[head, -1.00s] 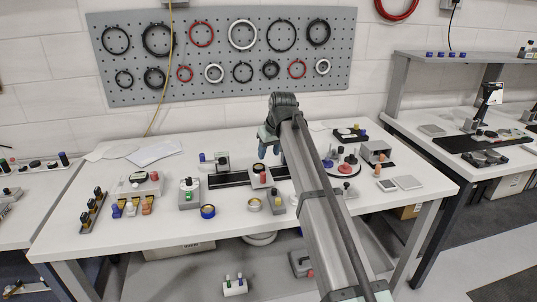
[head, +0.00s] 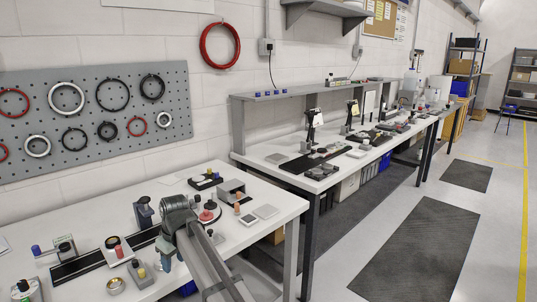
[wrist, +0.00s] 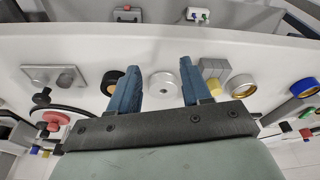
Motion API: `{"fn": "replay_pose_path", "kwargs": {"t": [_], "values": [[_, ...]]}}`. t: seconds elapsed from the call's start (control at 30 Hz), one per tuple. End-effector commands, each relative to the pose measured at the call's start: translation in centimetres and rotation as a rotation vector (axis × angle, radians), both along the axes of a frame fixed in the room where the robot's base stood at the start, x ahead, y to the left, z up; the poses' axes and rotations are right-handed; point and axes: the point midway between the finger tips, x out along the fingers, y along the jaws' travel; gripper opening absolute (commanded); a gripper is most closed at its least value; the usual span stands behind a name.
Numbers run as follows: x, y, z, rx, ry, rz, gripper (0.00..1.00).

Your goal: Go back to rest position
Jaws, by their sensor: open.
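My gripper (wrist: 157,68) is open in the wrist view, with its two blue fingers spread apart. A white round part (wrist: 163,86) shows between the fingers, and nothing is visibly held. In the head view my arm comes up from the bottom edge and reaches over the white workbench (head: 262,192). Its wrist is near the middle of that bench's visible part. The wrist partly hides the fingers there, and the gap between them is hard to make out.
A second bench (head: 262,155) stands right; the floor is open beyond.

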Motion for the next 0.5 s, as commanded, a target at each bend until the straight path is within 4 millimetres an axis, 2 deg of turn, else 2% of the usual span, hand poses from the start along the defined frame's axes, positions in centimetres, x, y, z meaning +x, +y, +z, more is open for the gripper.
{"fn": "replay_pose_path", "kwargs": {"t": [0.03, 0.1, 0.37, 0.5], "values": [[-1.0, -2.3, -1.4, -0.014, 0.013, -0.003, 0.48], [-1.8, -4.6, -2.8, -0.034, 0.029, -0.004, 0.48], [-1.1, -8.6, -9.5, -0.071, 0.086, -0.090, 0.48], [-1.4, -11.6, -13.9, -0.096, 0.126, -0.151, 0.48]]}}
